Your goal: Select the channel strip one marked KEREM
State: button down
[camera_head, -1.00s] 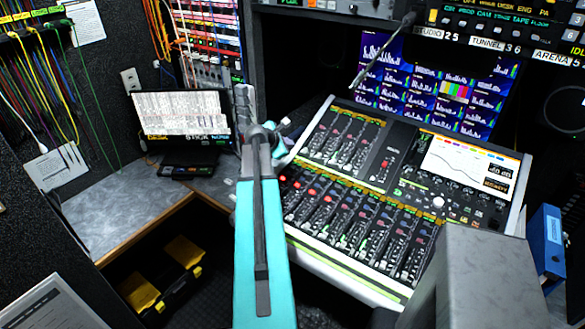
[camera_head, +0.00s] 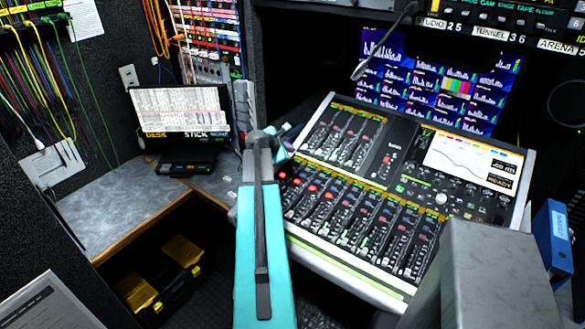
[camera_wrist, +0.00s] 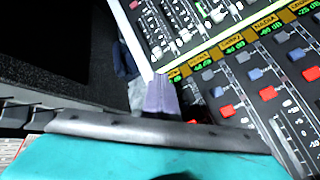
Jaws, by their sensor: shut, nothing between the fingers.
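The mixing console (camera_head: 330,260) stands right of centre in the head view, with two banks of channel strips and a lit screen. In the wrist view, channel strips (camera_wrist: 246,84) with red and blue-grey buttons run below a row of yellow-green labels. One label (camera_wrist: 265,23) seems to read NADIA; I cannot make out KEREM on any. My gripper (camera_wrist: 161,82) is shut and empty, its purple-grey tips overlapping the left edge of the strips in that view. I cannot tell whether they touch the console. In the head view my teal arm hides part of the console's left side.
A small monitor (camera_head: 180,110) stands on the grey desk (camera_head: 115,215) at left. Patch cables (camera_head: 40,75) hang on the left wall. A blue binder (camera_head: 552,240) stands at the right. A gooseneck microphone (camera_head: 385,45) reaches over the console's back. Yellow-and-black boxes (camera_head: 165,290) lie below the desk.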

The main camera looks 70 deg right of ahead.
jog(key=shift+d+f+b, duration=0.15)
jog(key=shift+f+b, duration=0.35)
jog(key=shift+f, duration=0.6)
jog(key=shift+d+f+b, duration=0.15)
jog(key=shift+f+b, duration=0.3)
jog(key=shift+f, duration=0.6)
jog(key=shift+s+d+f+b, duration=0.15)
jog(key=shift+f+b, duration=0.15)
jog(key=shift+f, duration=0.5)
dwell(1.5)
jog(key=shift+r, duration=0.1)
jog(key=shift+r+p, duration=0.65)
jog(key=shift+r, duration=0.05)
dwell(0.4)
jog(key=shift+a+r+p, duration=0.25)
jog(key=shift+r+p, duration=0.6)
jog(key=shift+r, duration=0.4)
jog(key=shift+a+r+p, duration=0.25)
jog(key=shift+r+p, duration=0.6)
jog(key=shift+r, duration=0.4)
